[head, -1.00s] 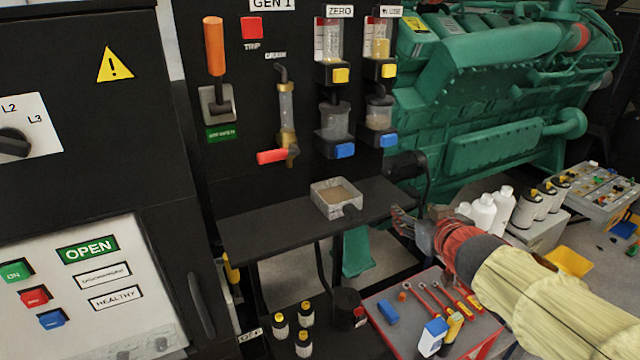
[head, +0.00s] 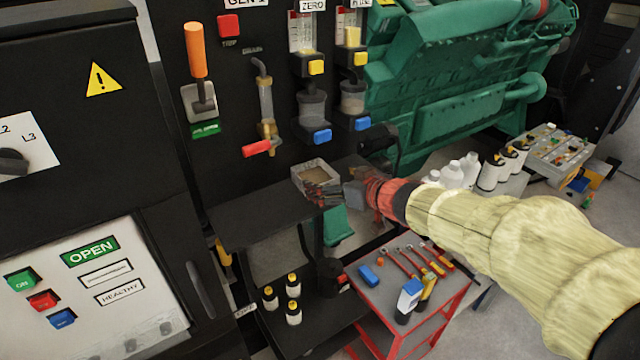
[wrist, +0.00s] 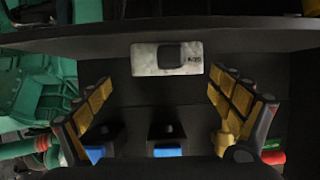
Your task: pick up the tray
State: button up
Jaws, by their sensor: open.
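The tray is a small grey, square, open box (head: 312,168) with a brownish inside. It rests on the black shelf in the head view. In the wrist view its pale front wall (wrist: 147,64) faces me, with a dark handle (wrist: 170,53) on it. My gripper (head: 328,195) is at the tray's near right side in the head view and hides part of it. In the wrist view my gripper (wrist: 160,85) has its yellow-padded fingers spread wide, with the tray ahead between them. I see no contact with the tray.
The black shelf (head: 255,217) runs along the panel. A red lever (head: 257,149) and two blue-based cups (head: 313,115) hang above it. A red cart (head: 385,290) with tools stands below my arm. A green engine (head: 450,70) is behind.

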aim_at(320, 176)
jog(key=x, duration=0.4)
jog(key=shift+s+a, duration=0.1)
jog(key=shift+a, duration=0.4)
jog(key=shift+w, duration=0.25)
jog(key=shift+s, duration=0.1)
jog(key=shift+c, duration=0.3)
jog(key=shift+c, duration=1.2)
jog(key=c, duration=1.2)
jog(key=shift+o, duration=0.2)
jog(key=shift+r, duration=0.1)
